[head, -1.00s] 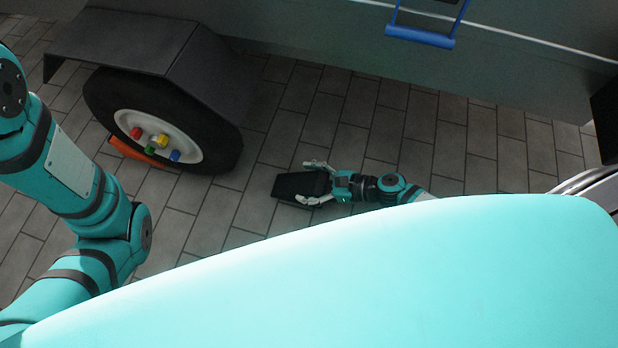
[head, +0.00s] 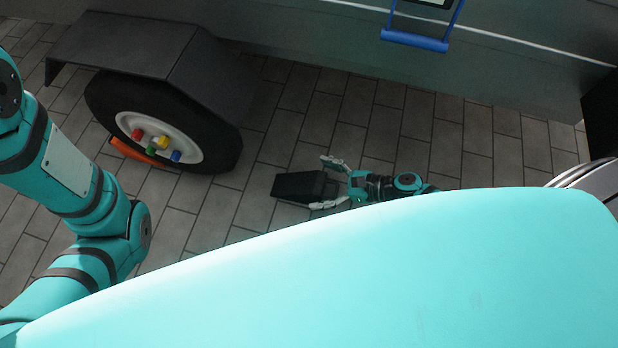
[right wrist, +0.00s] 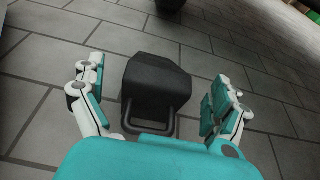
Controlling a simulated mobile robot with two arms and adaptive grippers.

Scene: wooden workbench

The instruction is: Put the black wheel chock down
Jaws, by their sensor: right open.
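The black wheel chock (head: 298,186) rests on the tiled floor, to the right of the trailer wheel. It also shows in the right wrist view (right wrist: 156,80), with its handle loop (right wrist: 150,122) toward my gripper. My right gripper (head: 328,182) is open, its fingers on either side of the chock's handle end. In the right wrist view my gripper (right wrist: 158,103) has clear gaps between each finger and the chock. My left arm (head: 80,190) shows at the left, but its gripper is outside the view.
The trailer wheel (head: 160,125) has colored wheel nuts and sits under a dark fender (head: 120,45). An orange chock (head: 135,150) lies against the wheel. A blue handle (head: 415,40) hangs on the trailer side. Bare floor tiles (head: 225,205) lie between wheel and black chock.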

